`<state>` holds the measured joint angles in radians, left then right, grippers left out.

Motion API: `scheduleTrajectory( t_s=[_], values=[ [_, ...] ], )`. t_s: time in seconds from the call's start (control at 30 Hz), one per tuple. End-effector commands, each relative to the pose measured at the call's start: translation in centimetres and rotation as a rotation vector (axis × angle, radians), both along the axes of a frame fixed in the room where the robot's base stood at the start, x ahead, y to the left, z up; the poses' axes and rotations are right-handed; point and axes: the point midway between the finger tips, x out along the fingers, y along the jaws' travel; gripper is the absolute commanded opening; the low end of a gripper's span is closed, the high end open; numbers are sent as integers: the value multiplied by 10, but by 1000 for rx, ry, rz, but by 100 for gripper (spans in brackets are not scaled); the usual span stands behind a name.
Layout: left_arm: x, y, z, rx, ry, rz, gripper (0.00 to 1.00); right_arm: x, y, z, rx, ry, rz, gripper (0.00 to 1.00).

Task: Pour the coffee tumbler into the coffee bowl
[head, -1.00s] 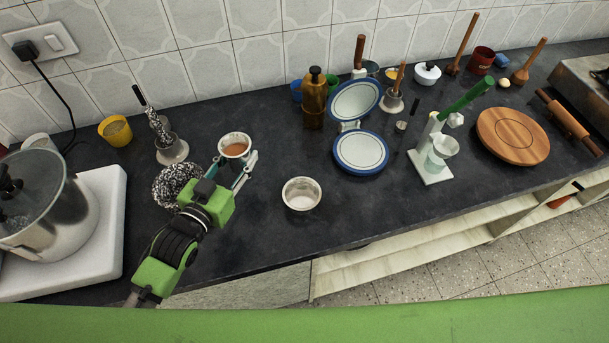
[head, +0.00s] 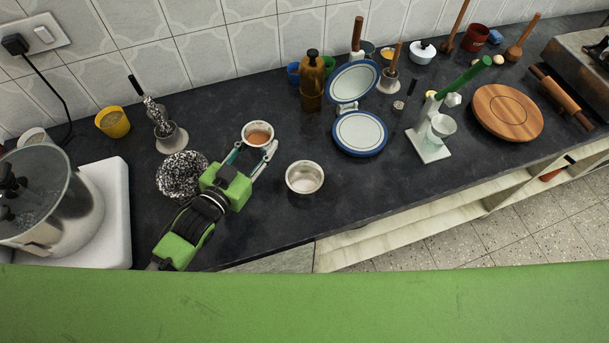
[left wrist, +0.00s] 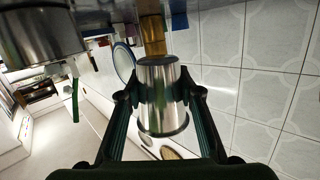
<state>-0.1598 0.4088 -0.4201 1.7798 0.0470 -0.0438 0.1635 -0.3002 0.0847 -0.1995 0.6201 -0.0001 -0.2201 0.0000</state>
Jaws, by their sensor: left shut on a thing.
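The coffee tumbler (head: 257,135) is a steel cup with brown coffee inside, seen from above in the head view. My left gripper (head: 255,151) is shut around its sides. The left wrist view, which is upside down, shows the tumbler (left wrist: 162,95) between both fingers, looking upright and seemingly raised off the counter. The coffee bowl (head: 305,178) is a round steel vessel, pale inside, on the counter to the right of and nearer than the tumbler. A gap separates them. A steel vessel (left wrist: 40,38), likely this bowl, shows in the left wrist view. My right gripper is not in view.
A dark speckled scourer (head: 181,174) lies beside my left gripper. A large pot (head: 50,205) sits at left. The counter's front edge runs close below the bowl.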

Motion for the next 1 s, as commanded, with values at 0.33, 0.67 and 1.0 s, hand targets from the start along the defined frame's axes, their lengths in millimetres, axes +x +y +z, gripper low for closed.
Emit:
scheduleTrajectory(
  t_s=[0.33, 0.67, 1.0],
  values=[
    [-4, -9, -6, 151, -80, 1, 8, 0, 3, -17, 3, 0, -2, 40],
    [-9, -18, -5, 300, -155, 1, 8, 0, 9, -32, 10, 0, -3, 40],
    [-11, -23, -3, 375, -191, 1, 8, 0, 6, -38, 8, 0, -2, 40]
  ],
)
